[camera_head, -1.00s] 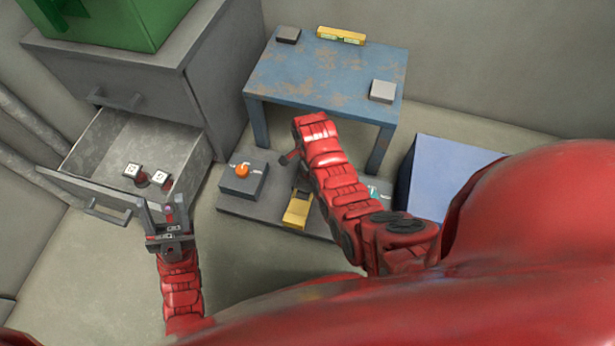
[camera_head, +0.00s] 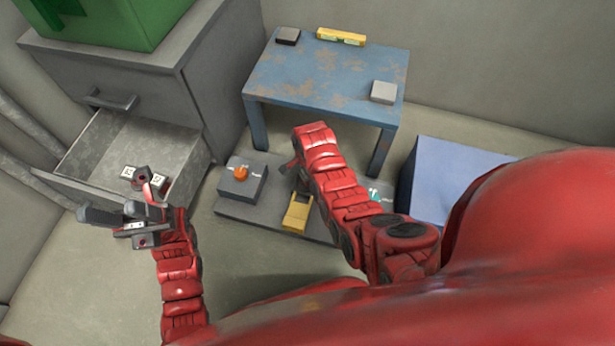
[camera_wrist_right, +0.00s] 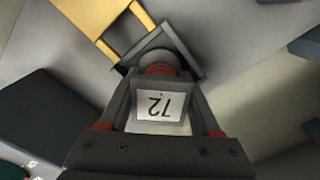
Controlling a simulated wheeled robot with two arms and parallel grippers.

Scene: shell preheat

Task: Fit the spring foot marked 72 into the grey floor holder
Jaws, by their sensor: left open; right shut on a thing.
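In the right wrist view, my right gripper (camera_wrist_right: 160,88) is shut on the spring foot (camera_wrist_right: 158,106), whose white label reads 72 upside down. A reddish spring (camera_wrist_right: 161,70) shows beyond the label. The foot's far end is at a dark grey square frame (camera_wrist_right: 187,46), which looks like the floor holder; I cannot tell whether it is seated inside or just above. In the head view my right arm hides the foot and most of the right gripper. My left gripper (camera_head: 122,203) is open and empty, in front of the open drawer (camera_head: 100,150).
Two pieces with white labels (camera_head: 129,173) lie in the drawer. A grey floor plate (camera_head: 250,212) carries a box with an orange knob (camera_head: 240,173) and a yellow device (camera_head: 297,212). A blue table (camera_head: 325,75) stands behind; a blue-topped box (camera_head: 450,180) is at right.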

